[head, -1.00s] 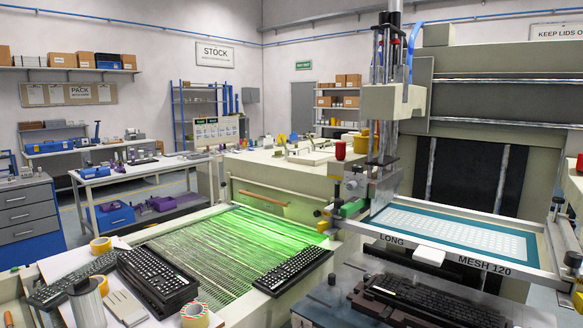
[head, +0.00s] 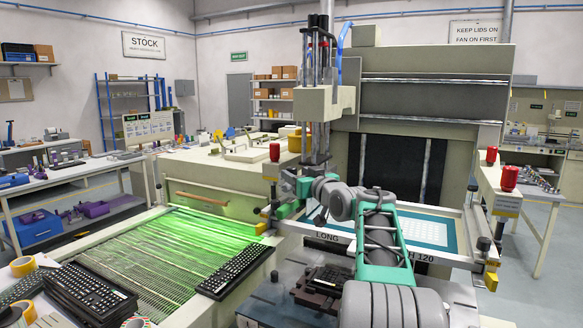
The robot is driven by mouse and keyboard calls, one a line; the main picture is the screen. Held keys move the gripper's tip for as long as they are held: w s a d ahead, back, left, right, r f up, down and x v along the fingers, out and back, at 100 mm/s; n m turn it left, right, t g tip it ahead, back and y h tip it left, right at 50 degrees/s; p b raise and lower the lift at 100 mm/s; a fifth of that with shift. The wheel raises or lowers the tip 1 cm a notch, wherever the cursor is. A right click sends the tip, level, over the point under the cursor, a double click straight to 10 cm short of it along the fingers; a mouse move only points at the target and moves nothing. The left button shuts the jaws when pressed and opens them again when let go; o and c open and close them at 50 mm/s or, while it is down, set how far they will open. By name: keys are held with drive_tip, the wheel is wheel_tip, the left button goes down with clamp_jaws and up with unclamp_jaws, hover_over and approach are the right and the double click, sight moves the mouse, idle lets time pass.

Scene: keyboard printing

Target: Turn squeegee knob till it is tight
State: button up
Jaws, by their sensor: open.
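The squeegee assembly hangs at the foot of the tall printing head (head: 324,105), over the left end of the screen frame (head: 330,239). My arm reaches in from the bottom right, across the screen. My gripper (head: 290,182) is at the left side of the squeegee assembly, where the dark knob is. It is open. The arm's grey wrist and teal links cover most of the squeegee and much of the knob area. I cannot tell whether the fingers touch the knob. A green part (head: 287,209) shows just below the gripper.
A keyboard (head: 330,279) lies on the platen under my arm. A green-lit conveyor (head: 170,250) with a keyboard (head: 235,270) on its edge is at left. Stacked keyboards (head: 88,292) stand at front left. Red-topped posts (head: 509,178) stand on the right.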

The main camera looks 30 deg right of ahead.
sight(294, 172)
drive_tip(key=w, duration=0.1)
drive_tip(key=w+p, duration=0.1)
drive_tip(key=w, duration=0.2)
drive_tip(key=shift+w+d, duration=0.15)
drive_tip(key=shift+d, duration=0.15)
clamp_jaws()
